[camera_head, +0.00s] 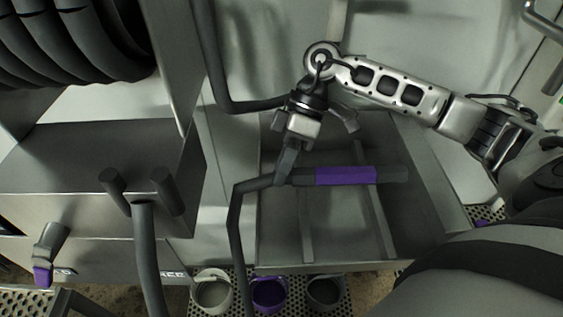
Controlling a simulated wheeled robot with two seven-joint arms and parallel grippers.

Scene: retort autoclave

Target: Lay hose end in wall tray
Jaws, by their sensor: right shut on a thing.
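The hose end (345,175) is a straight dark grey bar with a purple band. It lies nearly level across the picture, over the grey metal wall tray (330,266). Its bent dark hose (234,225) leaves at the left and runs down past the tray's left side. My right gripper (285,168) points down and is shut on the hose end, left of the purple band. I cannot tell whether the hose end touches the tray floor or hangs above it. My left gripper is not in view.
A steel box (80,180) with a forked holder (140,185) and a hanging hose stands at the left, below a coil of black hose (75,40). A dark bent pipe (218,70) runs behind my gripper. Several buckets (269,292) stand below the tray.

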